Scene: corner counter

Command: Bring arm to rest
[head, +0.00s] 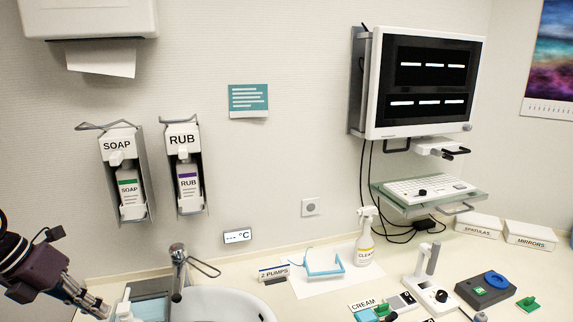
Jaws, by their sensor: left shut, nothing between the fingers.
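My left arm comes in at the lower left. Its gripper (97,306) points down and to the right, with its fingers shut and empty. It is left of the sink (225,303) and tap (178,265), beside a white pump bottle (125,308) at the bottom edge. I cannot tell whether the fingers touch anything there. My right gripper is not in view.
Soap (124,180) and rub (187,180) dispensers hang on the wall above my left arm. A monitor (425,85) and keyboard shelf (430,195) jut from the wall.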

